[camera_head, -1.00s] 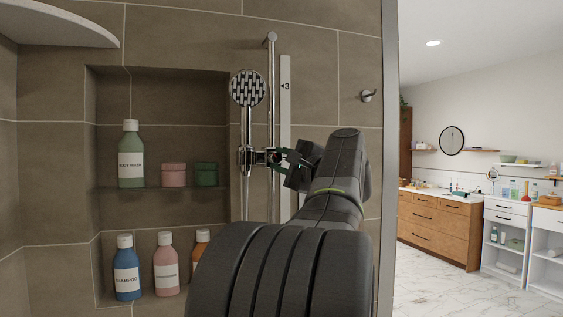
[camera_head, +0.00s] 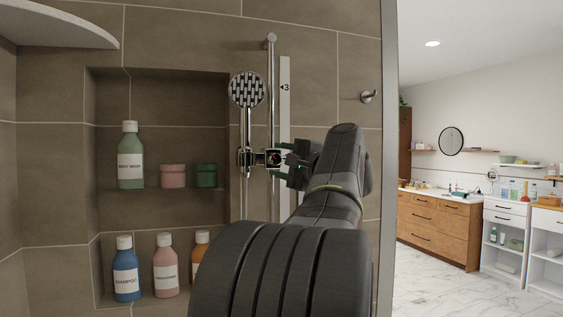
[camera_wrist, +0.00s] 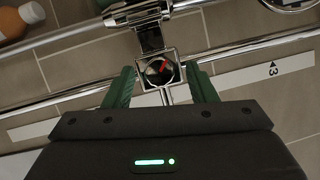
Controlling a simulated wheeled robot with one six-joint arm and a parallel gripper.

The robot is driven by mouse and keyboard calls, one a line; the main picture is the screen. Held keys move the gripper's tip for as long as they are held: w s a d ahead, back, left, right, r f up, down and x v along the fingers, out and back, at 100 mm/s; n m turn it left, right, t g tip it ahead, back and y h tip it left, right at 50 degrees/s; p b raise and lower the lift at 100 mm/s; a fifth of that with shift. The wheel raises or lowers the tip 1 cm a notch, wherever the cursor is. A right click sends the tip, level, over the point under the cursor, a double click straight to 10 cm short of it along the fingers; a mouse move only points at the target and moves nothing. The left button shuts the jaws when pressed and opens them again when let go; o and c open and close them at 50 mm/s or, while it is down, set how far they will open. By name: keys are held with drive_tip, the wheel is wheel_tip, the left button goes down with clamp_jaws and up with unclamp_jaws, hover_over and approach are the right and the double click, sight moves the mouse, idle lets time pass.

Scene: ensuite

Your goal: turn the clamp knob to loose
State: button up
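The clamp knob (camera_wrist: 159,71) has a dark round face with a red pointer, set in a square chrome housing on the shower rail. In the head view, the knob (camera_head: 273,158) shows with a bit of red beside the hand shower (camera_head: 247,90). My gripper (camera_wrist: 162,80) is open, with one green finger on each side of the knob's housing in the wrist view. The fingers look apart from the knob; the exact depth is hard to tell. In the head view, my gripper (camera_head: 284,159) is just right of the knob, partly hidden by my wrist.
The chrome rail (camera_head: 271,85) and a white scale strip marked 3 (camera_head: 285,110) run vertically on the tiled wall. A robe hook (camera_head: 368,96) is at right. The niche at left holds bottles and jars, including a green bottle (camera_head: 131,160).

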drive_tip(key=b+v, duration=0.1)
drive_tip(key=v, duration=1.2)
drive_tip(key=shift+s+d+b, duration=0.3)
drive_tip(key=shift+w+a, duration=0.1)
drive_tip(key=p+x, duration=0.1)
drive_tip(key=x, duration=1.2)
drive_tip(key=shift+w+a+p, duration=0.25)
drive_tip(key=shift+p, duration=0.05)
drive_tip(key=shift+s+d+f, duration=0.1)
drive_tip(key=shift+s, duration=0.05)
